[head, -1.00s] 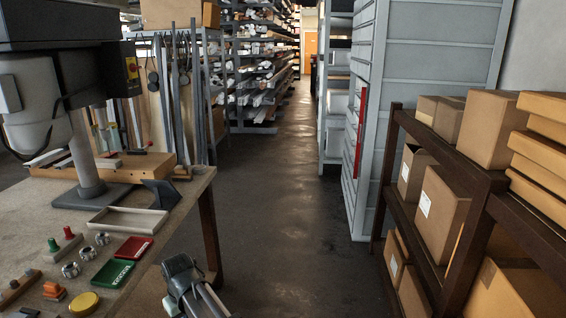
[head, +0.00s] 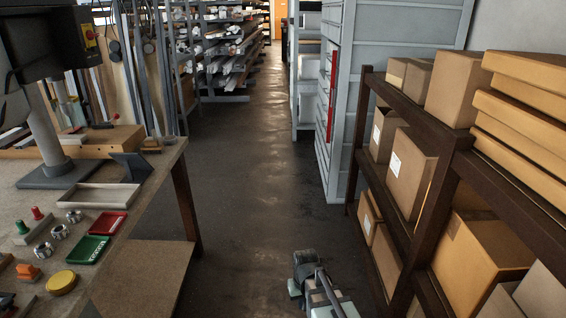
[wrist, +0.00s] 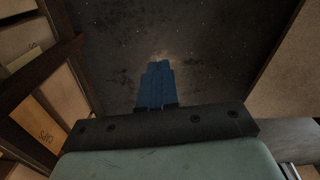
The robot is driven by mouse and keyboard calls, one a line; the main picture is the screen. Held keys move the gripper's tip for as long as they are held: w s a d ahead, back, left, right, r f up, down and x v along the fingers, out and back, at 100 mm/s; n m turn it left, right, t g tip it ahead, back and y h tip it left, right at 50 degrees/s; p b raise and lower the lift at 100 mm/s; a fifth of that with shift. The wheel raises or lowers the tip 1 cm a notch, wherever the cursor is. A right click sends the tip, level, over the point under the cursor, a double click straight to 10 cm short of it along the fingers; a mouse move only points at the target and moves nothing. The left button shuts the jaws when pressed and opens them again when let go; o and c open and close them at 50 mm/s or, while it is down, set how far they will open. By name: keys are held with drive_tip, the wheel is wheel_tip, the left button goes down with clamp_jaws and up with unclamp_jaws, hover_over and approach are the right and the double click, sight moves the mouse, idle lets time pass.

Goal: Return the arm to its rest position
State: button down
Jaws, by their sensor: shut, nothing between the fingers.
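My gripper (wrist: 158,66) shows in the wrist view as two blue fingers side by side, closed together with nothing between them. It hangs over the dark floor, between the wooden rack on the left and a tan panel on the right. In the head view only a part of my arm (head: 320,290) shows at the bottom edge, over the aisle and to the right of the workbench (head: 135,265). The fingers cannot be made out in the head view.
A rack (head: 450,165) of cardboard boxes stands close on the right. The bench holds a green tray (head: 87,249), a red tray (head: 108,223), a yellow disc (head: 61,282) and a grey machine stand (head: 57,174). The aisle floor (head: 245,170) ahead is clear.

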drive_tip(key=s+d+f+m, duration=0.1)
drive_tip(key=s+d+f, duration=0.1)
drive_tip(key=d, duration=0.4)
drive_tip(key=s+d+f+m, duration=0.2)
drive_tip(key=d, duration=0.3)
drive_tip(key=s+f+g, duration=0.3)
drive_tip(key=s+f, duration=0.7)
drive_tip(key=s, duration=0.5)
drive_tip(key=s+f+g, duration=0.4)
drive_tip(key=s+f, duration=0.6)
drive_tip(key=s, duration=0.5)
